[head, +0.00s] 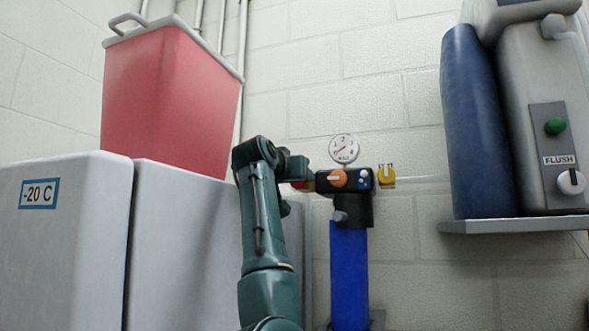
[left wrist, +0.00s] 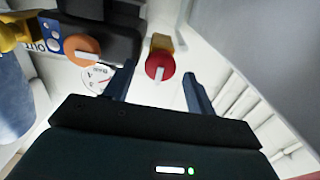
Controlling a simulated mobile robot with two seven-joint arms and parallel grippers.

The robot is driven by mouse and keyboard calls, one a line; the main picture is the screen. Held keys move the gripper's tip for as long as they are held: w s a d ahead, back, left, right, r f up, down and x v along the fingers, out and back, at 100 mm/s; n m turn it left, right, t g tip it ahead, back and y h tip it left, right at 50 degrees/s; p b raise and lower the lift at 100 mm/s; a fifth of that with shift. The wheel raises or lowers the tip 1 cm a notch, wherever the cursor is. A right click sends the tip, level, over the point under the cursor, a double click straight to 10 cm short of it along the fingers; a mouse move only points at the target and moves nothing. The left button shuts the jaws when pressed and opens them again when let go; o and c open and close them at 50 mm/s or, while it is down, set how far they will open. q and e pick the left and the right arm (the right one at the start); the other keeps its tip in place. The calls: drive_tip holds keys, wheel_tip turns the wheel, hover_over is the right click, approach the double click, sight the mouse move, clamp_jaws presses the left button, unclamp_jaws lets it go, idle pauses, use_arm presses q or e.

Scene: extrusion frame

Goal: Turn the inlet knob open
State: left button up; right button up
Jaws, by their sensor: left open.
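A red round knob (left wrist: 160,67) with a white pointer mark sits on a brass-coloured fitting at one end of the dark filter head. I take it as the inlet knob, as the "OUT" label is at the other end. In the head view only a bit of red shows beside my gripper. My left gripper (left wrist: 159,72) is open, with a finger on each side of the knob in the wrist view. I cannot tell whether they touch it. In the head view my left gripper (head: 298,170) is at the left end of the filter head. My right gripper is not in view.
An orange knob (head: 338,178) and a pressure gauge (head: 344,148) are close by on the filter head. A freezer (head: 185,235) with a red bin (head: 170,95) stands left.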

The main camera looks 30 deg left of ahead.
use_arm(q)
drive_tip(key=shift+w, duration=0.4)
drive_tip(key=shift+c, duration=0.4)
drive_tip(key=c, duration=0.9)
